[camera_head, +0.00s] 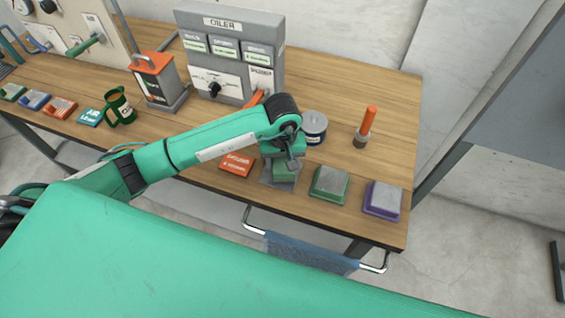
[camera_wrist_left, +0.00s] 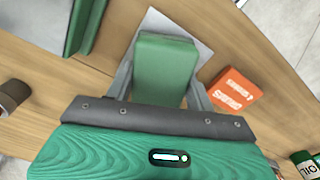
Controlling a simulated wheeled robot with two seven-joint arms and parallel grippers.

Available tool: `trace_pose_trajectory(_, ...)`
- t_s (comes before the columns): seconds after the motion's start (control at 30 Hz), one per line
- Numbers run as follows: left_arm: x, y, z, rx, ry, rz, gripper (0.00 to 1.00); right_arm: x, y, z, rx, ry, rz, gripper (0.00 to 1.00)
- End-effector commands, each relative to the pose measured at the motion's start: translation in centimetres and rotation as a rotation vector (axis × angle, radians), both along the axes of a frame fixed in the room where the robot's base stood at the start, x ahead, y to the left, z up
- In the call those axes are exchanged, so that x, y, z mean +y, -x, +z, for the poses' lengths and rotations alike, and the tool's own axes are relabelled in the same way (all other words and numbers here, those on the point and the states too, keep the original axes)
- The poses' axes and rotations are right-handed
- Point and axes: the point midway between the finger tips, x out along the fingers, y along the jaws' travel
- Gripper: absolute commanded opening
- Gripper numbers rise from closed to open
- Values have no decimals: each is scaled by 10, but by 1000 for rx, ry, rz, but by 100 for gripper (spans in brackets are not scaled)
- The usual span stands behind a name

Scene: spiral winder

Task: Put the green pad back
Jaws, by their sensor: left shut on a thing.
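A green pad (camera_wrist_left: 165,72) is a block between the two fingers of my left gripper (camera_wrist_left: 161,88) in the left wrist view. In the head view the left gripper (camera_head: 284,160) points down near the table's front edge, shut on the pad (camera_head: 286,170). A flat grey plate (camera_wrist_left: 195,50) lies under the pad; it also shows in the head view (camera_head: 275,184). I cannot tell whether the pad touches it. A green-edged block with a grey top (camera_head: 330,184) sits just right of the gripper. My right gripper is not in view.
A purple-edged block (camera_head: 382,200) sits further right. An orange card (camera_head: 237,164) lies left of the plate. Behind stand a tin (camera_head: 314,127), an orange-handled tool (camera_head: 366,127) and the grey oiler box (camera_head: 230,55). A towel rail (camera_head: 305,250) hangs below the table (camera_head: 390,100).

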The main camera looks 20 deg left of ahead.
Motion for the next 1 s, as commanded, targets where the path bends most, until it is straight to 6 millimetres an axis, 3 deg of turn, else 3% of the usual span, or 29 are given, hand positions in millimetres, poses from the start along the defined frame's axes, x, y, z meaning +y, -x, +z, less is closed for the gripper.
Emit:
trace_pose_trajectory(0.13,0,1,-18,2,0,1,33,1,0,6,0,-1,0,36)
trace_pose_trajectory(0.5,0,0,-23,-1,-1,-1,33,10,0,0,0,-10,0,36)
trace_pose_trajectory(0.53,0,0,-23,0,-1,-1,56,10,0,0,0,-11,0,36)
trace_pose_trajectory(0.63,0,0,-22,0,-1,0,76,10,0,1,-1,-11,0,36)
trace_pose_trajectory(1.0,0,0,-19,0,0,0,76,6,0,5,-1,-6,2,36)
